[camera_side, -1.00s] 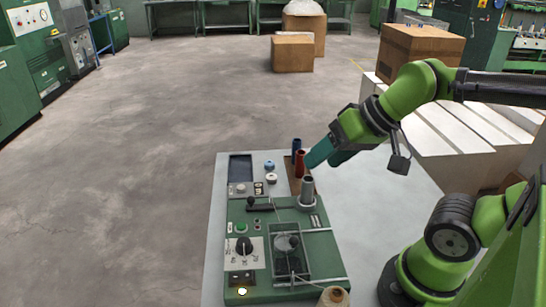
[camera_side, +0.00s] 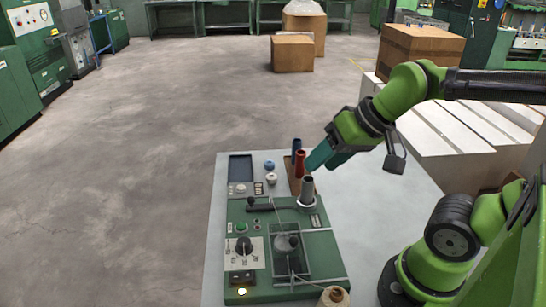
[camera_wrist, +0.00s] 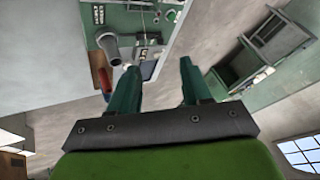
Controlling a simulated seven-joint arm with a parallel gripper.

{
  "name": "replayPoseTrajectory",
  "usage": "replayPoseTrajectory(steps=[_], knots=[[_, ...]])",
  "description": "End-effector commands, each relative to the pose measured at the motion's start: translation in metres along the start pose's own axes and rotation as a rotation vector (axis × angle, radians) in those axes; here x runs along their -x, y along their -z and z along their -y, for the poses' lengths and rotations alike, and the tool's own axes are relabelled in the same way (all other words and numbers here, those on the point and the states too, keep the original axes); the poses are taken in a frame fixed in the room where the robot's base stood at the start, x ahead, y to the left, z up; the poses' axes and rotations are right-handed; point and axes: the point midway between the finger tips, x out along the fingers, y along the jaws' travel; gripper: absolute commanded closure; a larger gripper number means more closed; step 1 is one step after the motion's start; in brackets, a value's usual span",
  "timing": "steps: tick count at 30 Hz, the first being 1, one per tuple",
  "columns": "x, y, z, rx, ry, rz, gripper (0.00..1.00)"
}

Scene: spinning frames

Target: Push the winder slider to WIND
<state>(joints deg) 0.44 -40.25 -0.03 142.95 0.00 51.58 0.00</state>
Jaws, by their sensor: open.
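The green winder machine (camera_side: 328,262) stands on a pale table in the side view. A black lever (camera_side: 262,207) lies across its upper part, and a black knob (camera_side: 243,246) sits on a pale dial plate. I cannot tell which part is the slider, and the labels are too small to read. A grey bobbin (camera_side: 307,187) stands upright at the machine's upper right; it also shows in the wrist view (camera_wrist: 109,47). My gripper (camera_side: 314,162) is above and behind the machine, near the bobbins. In the wrist view its teal fingers (camera_wrist: 159,67) are apart with nothing between them.
A red bobbin (camera_side: 300,163) and a blue bobbin (camera_side: 296,148) stand on a brown board beside my fingers. A dark blue tray (camera_side: 241,167) and small round pieces (camera_side: 270,166) lie left of them. A yarn cone (camera_side: 334,297) is at the front edge.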

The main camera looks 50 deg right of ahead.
Motion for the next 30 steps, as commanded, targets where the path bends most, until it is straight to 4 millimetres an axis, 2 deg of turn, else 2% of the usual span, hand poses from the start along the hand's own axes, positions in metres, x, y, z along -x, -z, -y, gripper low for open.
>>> replayPoseTrajectory(steps=[5,12,18,21,23,26,30], knots=[[-0.025,0.032,0.0,-0.041,-0.058,0.112,0.52],[-0.072,0.092,-0.001,-0.066,-0.12,0.312,0.52],[-0.108,0.13,-0.002,-0.059,-0.131,0.446,0.52],[-0.111,0.142,0.003,-0.042,-0.121,0.477,0.52],[-0.105,0.147,0.007,-0.028,-0.108,0.479,0.52],[-0.105,0.142,0.009,-0.017,-0.1,0.5,0.52],[-0.12,0.133,0.007,-0.014,-0.099,0.503,0.52]])
